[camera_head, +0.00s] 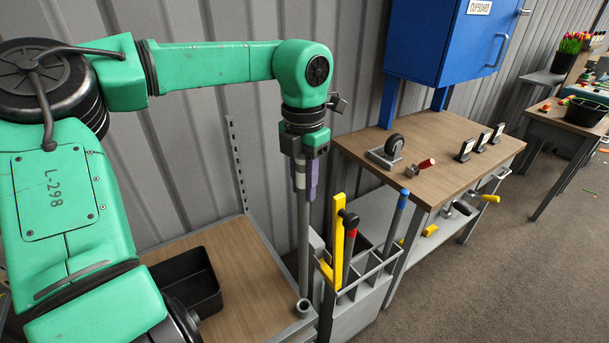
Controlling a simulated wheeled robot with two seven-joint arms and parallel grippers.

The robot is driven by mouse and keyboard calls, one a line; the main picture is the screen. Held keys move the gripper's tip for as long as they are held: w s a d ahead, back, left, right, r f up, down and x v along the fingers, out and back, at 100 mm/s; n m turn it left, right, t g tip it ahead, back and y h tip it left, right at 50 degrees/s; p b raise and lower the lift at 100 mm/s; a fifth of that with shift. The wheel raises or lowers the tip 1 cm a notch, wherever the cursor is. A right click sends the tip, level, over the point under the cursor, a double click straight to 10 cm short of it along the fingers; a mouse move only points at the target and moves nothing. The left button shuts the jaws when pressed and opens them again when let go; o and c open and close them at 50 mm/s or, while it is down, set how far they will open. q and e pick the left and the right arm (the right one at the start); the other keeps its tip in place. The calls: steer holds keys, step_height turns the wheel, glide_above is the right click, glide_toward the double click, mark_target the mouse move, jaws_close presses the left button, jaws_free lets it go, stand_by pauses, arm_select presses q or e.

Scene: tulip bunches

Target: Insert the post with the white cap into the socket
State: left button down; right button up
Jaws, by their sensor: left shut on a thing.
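My left gripper (306,182) is shut on the post (303,240), a long grey rod that hangs upright below it. A white part (299,180), which looks like the cap, shows at the post's upper end between the fingers. The socket (304,307) is a small grey ring at the right front corner of the low wooden table. The post's lower end meets the socket in the picture. I cannot tell whether it is inside the socket or just above or behind it. My right gripper is out of view.
A rack (366,285) with yellow, red-banded and blue-topped tools stands close right of the post. A black bin (187,283) sits on the low table (240,255). A workbench (440,140) with a wheel and small parts is behind, under a blue cupboard (440,40).

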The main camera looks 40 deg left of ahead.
mark_target(304, 204)
arm_select(q)
steer(key=shift+s+d+r, duration=0.2)
steer(key=shift+s, duration=0.1)
steer(key=shift+w+f, duration=0.1)
steer(key=shift+f, duration=0.1)
step_height(304, 204, down, 4)
steer(key=b, duration=0.3)
steer(key=shift+f, duration=0.25)
steer(key=shift+f+b, duration=0.15)
steer(key=shift+b, duration=0.15)
steer(key=shift+w, duration=0.1)
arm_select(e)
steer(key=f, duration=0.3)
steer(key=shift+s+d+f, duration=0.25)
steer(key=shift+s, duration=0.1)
